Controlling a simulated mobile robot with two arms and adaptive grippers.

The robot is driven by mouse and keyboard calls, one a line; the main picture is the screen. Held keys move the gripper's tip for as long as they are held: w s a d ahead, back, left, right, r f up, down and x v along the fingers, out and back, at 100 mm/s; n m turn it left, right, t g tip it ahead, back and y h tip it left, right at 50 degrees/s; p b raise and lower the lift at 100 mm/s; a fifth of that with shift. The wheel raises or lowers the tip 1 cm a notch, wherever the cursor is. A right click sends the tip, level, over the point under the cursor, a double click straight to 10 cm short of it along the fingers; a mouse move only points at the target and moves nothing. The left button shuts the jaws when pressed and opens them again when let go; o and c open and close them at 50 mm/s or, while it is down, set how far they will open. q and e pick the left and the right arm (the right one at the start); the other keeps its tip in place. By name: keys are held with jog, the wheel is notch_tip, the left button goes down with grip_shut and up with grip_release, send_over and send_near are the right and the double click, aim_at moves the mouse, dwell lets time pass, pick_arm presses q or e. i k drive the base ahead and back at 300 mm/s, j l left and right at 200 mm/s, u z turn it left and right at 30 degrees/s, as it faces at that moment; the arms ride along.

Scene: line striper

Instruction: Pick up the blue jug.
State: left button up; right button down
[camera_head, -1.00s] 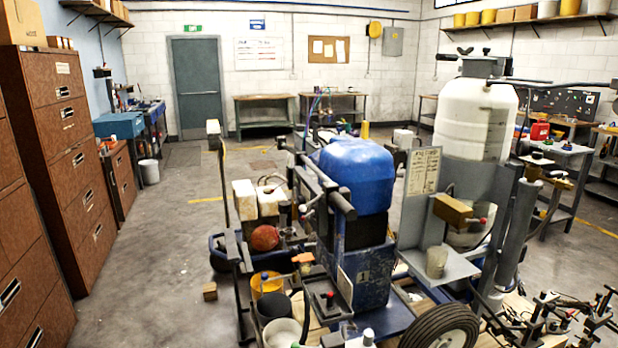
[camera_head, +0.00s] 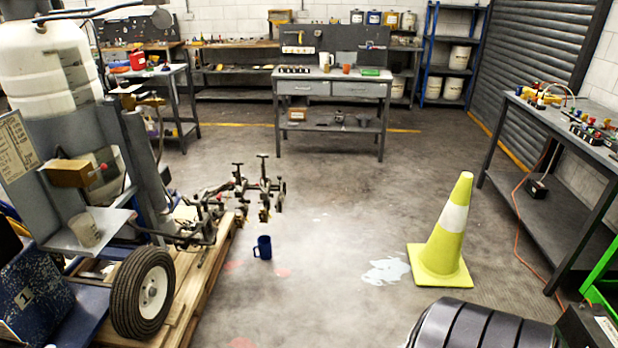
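A small blue jug (camera_head: 263,248) stands upright on the concrete floor, just right of the wooden pallet under the line striper. Its handle is on the left side. Neither of my grippers shows in the head view, so their state and their distance from the jug cannot be seen.
The line striper's wheel (camera_head: 144,293) and wooden pallet (camera_head: 210,272) are left of the jug. A yellow cone (camera_head: 446,235) stands to the right, with a dark ribbed object (camera_head: 480,326) in front. A workbench (camera_head: 333,88) is behind. The floor between jug and cone is open.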

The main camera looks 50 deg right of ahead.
aim_at(264, 245)
jog(key=z, duration=1.3)
jog(key=i+u, duration=0.15)
jog(key=i, duration=0.15)
